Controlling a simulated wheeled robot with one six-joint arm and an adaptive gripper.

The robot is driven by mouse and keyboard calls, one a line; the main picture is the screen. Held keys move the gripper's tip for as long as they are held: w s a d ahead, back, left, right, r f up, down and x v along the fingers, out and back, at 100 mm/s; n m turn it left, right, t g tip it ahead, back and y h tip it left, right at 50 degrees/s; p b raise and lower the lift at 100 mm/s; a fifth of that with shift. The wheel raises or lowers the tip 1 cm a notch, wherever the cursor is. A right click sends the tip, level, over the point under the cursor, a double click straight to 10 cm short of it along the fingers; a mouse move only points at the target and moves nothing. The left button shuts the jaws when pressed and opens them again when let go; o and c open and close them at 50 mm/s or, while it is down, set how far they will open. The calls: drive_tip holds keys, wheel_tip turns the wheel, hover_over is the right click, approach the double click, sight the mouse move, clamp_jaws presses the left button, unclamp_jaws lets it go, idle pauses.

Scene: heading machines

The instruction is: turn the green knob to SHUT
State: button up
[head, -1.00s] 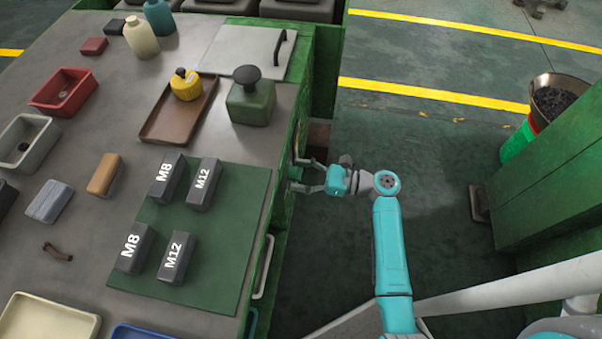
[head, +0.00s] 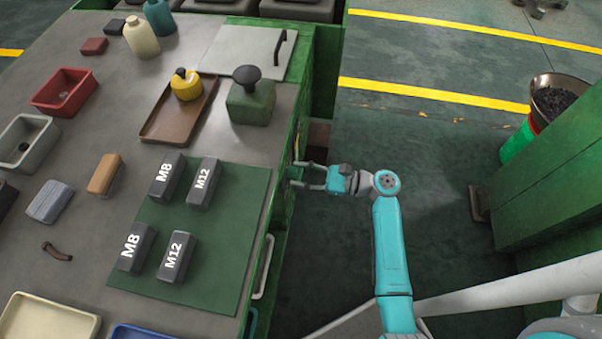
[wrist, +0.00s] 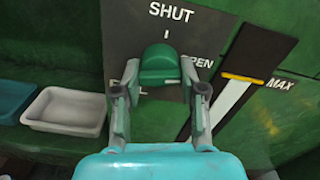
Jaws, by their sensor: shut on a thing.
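The green knob (wrist: 160,64) is on a dark plate on the bench's green side face, in the middle of the wrist view. The word SHUT and a short tick stand straight above it. Part of OPEN shows to its right, and a partly hidden label to its left. My gripper (head: 304,176) reaches the side face from the right in the head view. In the wrist view its fingers stand on either side of the knob, shut on it.
Right of the knob is a slanted slider scale (wrist: 236,92) with a yellow marker and MAX. A pale tray (wrist: 66,108) sits to the left. A bar handle (head: 264,266) is on the side face nearer me.

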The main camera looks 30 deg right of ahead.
drive_tip(key=n, duration=1.1)
drive_tip(key=shift+n, duration=1.8)
drive_tip(key=o, duration=1.1)
drive_tip(key=shift+o, duration=0.2)
drive_tip(key=shift+r, duration=0.1)
drive_tip(key=shift+d, duration=0.1)
drive_tip(key=v, duration=1.2)
